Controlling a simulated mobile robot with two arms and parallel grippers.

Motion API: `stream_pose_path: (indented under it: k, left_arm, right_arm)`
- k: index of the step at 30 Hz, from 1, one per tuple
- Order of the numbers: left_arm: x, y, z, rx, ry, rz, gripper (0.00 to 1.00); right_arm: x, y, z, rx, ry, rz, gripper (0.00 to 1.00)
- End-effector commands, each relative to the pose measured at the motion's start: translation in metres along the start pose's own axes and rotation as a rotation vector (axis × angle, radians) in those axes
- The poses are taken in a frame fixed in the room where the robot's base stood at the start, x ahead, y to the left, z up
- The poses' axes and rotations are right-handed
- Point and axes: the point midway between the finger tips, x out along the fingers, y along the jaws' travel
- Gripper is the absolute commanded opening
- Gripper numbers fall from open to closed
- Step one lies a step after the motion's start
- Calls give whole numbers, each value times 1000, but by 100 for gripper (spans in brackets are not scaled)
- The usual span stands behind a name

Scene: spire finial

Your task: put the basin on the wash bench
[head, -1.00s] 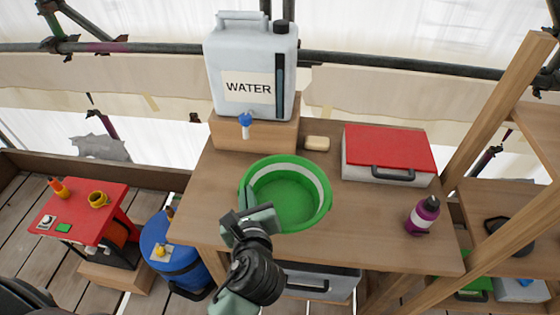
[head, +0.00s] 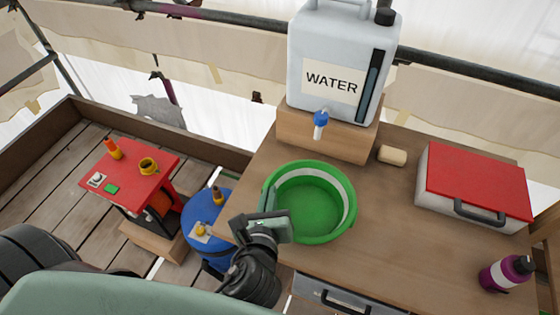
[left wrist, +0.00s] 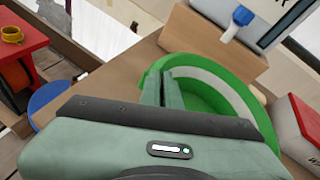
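The green basin (head: 310,205), round with a pale inner band, is over the front left of the wooden wash bench (head: 390,235), below and in front of the water can's blue tap. I cannot tell whether its bottom touches the bench. My left gripper (head: 272,205) is at the basin's left rim. In the left wrist view its two fingers (left wrist: 162,88) are close together with the basin's rim (left wrist: 153,70) between them, so it looks shut on the rim. The gripper body hides the basin's near side in that view. My right gripper is not in view.
The water can (head: 340,70) stands on a wooden block (head: 325,138) at the back. Soap (head: 392,155), a red-lidded case (head: 475,185) and a purple bottle (head: 507,273) are to the right. A blue drum (head: 207,220) and red table (head: 135,172) stand left. The bench's middle is clear.

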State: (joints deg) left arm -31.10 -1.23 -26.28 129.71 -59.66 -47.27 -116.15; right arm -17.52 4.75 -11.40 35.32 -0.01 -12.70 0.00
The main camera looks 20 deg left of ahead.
Motion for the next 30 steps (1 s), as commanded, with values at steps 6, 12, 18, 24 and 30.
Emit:
stream_pose_path:
  k: [6, 12, 18, 24, 30]
  left_arm:
    - [56, -8, 27, -3, -5, 0, 0]
    - [95, -11, 39, 0, -1, -1, 0]
    - [108, -10, 37, -2, 2, 1, 0]
    - [118, -4, 12, -3, 4, 1, 0]
    - [119, -3, 10, -1, 1, -1, 0]
  right_arm:
    - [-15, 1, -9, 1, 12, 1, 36]
    - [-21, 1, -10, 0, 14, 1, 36]
    - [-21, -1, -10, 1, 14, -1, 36]
    - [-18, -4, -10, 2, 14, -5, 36]
    - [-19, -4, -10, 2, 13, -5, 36]
